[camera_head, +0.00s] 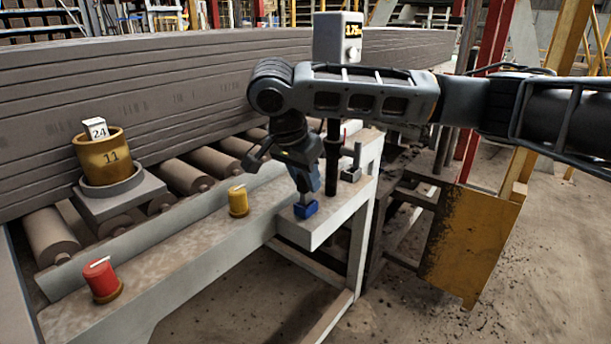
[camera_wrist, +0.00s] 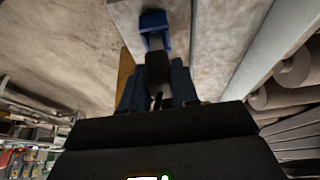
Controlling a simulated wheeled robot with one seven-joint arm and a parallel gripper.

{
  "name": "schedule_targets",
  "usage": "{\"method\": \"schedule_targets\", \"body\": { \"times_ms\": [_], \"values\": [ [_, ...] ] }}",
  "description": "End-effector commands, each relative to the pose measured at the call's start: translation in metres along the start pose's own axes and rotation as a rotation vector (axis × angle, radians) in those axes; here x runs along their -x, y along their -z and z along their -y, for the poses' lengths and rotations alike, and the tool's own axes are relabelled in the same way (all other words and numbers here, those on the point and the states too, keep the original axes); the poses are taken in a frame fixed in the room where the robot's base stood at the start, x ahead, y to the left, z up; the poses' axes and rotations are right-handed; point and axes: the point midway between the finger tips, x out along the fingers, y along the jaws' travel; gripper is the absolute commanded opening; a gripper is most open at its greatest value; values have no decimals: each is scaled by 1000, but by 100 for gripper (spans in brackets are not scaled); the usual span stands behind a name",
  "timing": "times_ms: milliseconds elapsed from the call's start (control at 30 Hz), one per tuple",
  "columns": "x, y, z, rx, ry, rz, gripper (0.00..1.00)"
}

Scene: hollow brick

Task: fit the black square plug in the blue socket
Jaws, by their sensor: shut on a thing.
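The blue socket (camera_head: 306,210) stands on the white side ledge of the bench, and it shows at the top of the wrist view (camera_wrist: 153,20). My gripper (camera_head: 308,190) points down just above the socket, with its tips close to it. In the wrist view the black square plug (camera_wrist: 158,68) sits between the two blue-grey fingers, and my gripper (camera_wrist: 157,78) is shut on it. The plug's far end lines up with the socket's near side. I cannot tell whether it is inside the socket or just outside. In the head view the fingers hide the plug.
A yellow knob (camera_head: 238,201) and a red knob (camera_head: 102,281) stand on the white bench rail (camera_head: 185,262). A brass pot (camera_head: 102,162) marked 11 holds a white block (camera_head: 95,130) marked 24. A grey display box (camera_head: 338,38) stands behind my arm. Rollers lie behind the rail.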

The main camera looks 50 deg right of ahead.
Motion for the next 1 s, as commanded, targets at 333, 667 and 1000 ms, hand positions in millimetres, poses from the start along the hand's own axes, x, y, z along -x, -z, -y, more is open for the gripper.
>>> {"method": "schedule_targets", "body": {
  "times_ms": [333, 667, 1000],
  "values": [
    [-6, -2, 0, -1, 0, 0, 0],
    [-10, -4, 0, 0, -1, 0, 0],
    [-16, -6, 0, 0, 0, 0, 0]
  ]
}}
